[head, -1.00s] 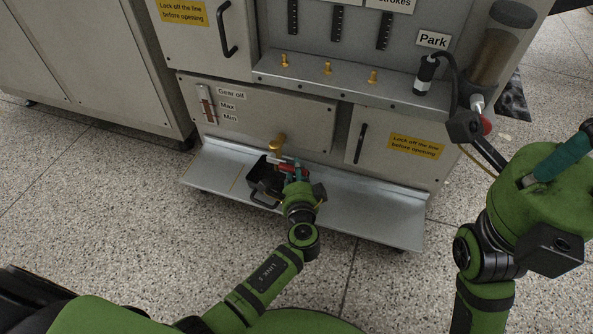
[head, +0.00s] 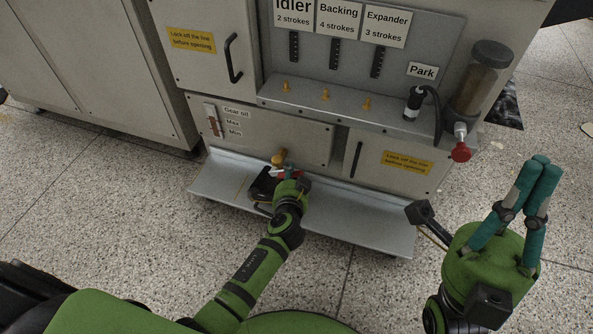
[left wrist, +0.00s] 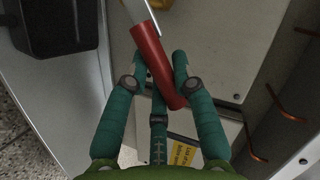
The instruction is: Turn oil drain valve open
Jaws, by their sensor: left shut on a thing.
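The oil drain valve has a brass body (head: 279,157) below the gear oil panel. Its lever has a red grip (left wrist: 158,65) and a bare metal end, seen in the left wrist view. In the head view only a little red shows beside my left gripper (head: 288,176). My left gripper, also in the left wrist view (left wrist: 158,62), is shut on the red grip, with teal fingers on both sides of it. My right gripper (head: 541,163) is away at the right with its fingers pointing up. Its visible fingers lie close together, and nothing shows in them.
A black container (head: 262,184) stands on the metal shelf (head: 350,222) beside my left gripper. The gear oil gauge (head: 212,120) is on the panel above. A red knob (head: 460,152) hangs under a cylinder at the right. The speckled floor in front is clear.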

